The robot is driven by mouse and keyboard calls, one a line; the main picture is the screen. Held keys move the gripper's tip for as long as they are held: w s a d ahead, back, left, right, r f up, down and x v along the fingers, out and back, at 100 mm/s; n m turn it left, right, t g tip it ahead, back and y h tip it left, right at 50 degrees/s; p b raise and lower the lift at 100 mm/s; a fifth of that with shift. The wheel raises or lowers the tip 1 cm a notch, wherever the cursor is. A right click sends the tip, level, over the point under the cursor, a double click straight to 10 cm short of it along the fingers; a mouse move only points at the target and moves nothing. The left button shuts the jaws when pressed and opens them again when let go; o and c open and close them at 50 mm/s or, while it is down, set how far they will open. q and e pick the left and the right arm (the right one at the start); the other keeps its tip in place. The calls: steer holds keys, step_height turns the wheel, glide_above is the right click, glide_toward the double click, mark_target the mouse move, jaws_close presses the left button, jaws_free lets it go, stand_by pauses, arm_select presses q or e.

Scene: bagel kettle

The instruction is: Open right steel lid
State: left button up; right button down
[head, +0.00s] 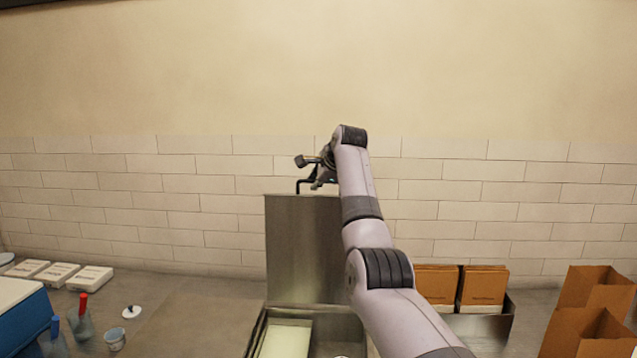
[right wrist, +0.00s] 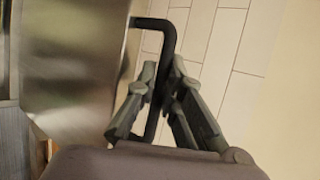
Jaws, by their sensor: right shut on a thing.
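The steel lid (head: 302,245) stands upright at the back of the steel box (head: 258,330), hinged open. Its black bar handle (head: 302,182) is at the lid's top edge. My right gripper (head: 318,178) is at that handle. In the right wrist view, the gripper (right wrist: 160,95) is shut on the dark handle (right wrist: 168,35), with the steel lid (right wrist: 75,65) to the left. Part of the lid and box is hidden behind my right arm. My left gripper is not in view.
A tiled wall (head: 480,165) stands close behind the lid. Orange-brown packets (head: 484,287) stand in a tray at the right, with brown paper bags (head: 590,315) beyond.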

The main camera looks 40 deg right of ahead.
steer(key=shift+a+f, duration=0.1)
steer(key=shift+a, duration=0.05)
steer(key=c, duration=1.7)
jaws_free()
steer(key=shift+w, duration=0.1)
steer(key=v, duration=1.2)
